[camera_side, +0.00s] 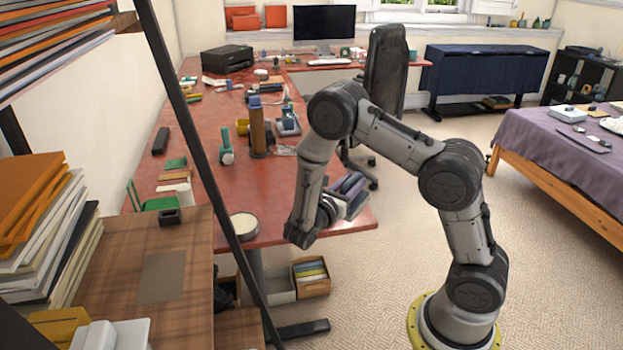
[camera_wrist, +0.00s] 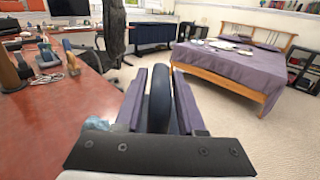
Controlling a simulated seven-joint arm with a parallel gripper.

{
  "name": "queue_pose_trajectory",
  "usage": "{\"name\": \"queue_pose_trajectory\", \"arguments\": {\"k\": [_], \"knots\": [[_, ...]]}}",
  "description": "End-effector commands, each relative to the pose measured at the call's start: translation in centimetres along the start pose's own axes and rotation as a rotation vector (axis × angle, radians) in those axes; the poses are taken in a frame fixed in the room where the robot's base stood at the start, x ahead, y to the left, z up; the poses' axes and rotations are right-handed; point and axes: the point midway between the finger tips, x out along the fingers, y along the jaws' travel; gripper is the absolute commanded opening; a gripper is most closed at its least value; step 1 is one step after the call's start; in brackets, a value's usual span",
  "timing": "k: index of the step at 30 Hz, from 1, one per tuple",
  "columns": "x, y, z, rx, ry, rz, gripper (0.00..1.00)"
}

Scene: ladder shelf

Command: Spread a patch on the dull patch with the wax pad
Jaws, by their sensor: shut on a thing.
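The dull patch (camera_side: 163,277) is a greyish-brown rectangle on the wooden shelf board (camera_side: 120,245) at the lower left of the side view. My gripper (camera_side: 352,190) is over the front right corner of the red desk, well to the right of the patch and apart from it. In the wrist view my gripper (camera_wrist: 160,85) has its purple fingers shut on a dark blue rounded pad (camera_wrist: 159,100), seen edge-on, which I take to be the wax pad. The pad's working face is hidden.
A round, pale-topped tin (camera_side: 243,226) stands at the desk's near edge. A slanted black shelf post (camera_side: 200,150) rises between desk and shelf. Books (camera_side: 40,220), a small dark block (camera_side: 169,216) and a white item (camera_side: 112,334) surround the patch. The red desk (camera_side: 290,220) is clear near my gripper.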

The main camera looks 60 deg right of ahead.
Motion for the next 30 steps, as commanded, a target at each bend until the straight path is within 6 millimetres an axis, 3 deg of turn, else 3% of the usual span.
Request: {"name": "queue_pose_trajectory", "arguments": {"k": [3,8,12,16,23,30], "knots": [[0.8,-3.5,-1.5,-0.002,-0.001,-0.233,0.0],[0.2,-7.9,-3.5,-0.002,-0.003,-0.543,0.0],[-1.8,-10.8,-5.3,-0.001,-0.004,-0.813,0.0],[-4.4,-12.5,-7.0,0.001,-0.005,-1.064,0.0],[-10.1,-12.5,-9.7,0.005,-0.007,-1.504,0.0],[-15.4,-8.5,-11.7,0.012,-0.005,-1.956,0.0]]}}
